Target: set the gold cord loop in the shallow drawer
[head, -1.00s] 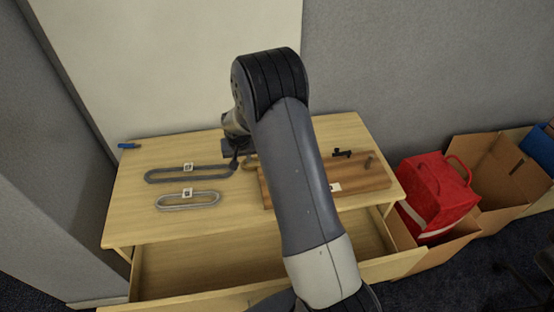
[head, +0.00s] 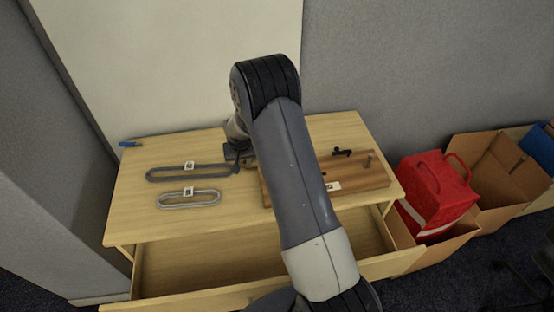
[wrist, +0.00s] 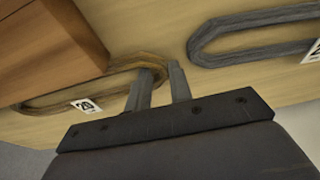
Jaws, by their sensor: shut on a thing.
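The gold cord loop (wrist: 151,66) shows in the wrist view, lying long and thin beside a wooden block, with a white numbered tag (wrist: 86,105) on it. My gripper (wrist: 162,80) is shut on the loop's rounded end, one finger on each side of the cord. In the head view my arm hides most or all of the loop, and the gripper (head: 238,157) is partly hidden at tabletop height. The shallow drawer (head: 200,265) is pulled out below the table's front edge; its visible inside is bare.
A dark grey cord loop (head: 185,179) and a light grey cord loop (head: 190,207) lie left of the gripper. A wooden board (head: 360,180) with black and metal fittings lies right. A blue item (head: 130,144) is at the back left. A red bag (head: 435,190) and cardboard boxes stand right.

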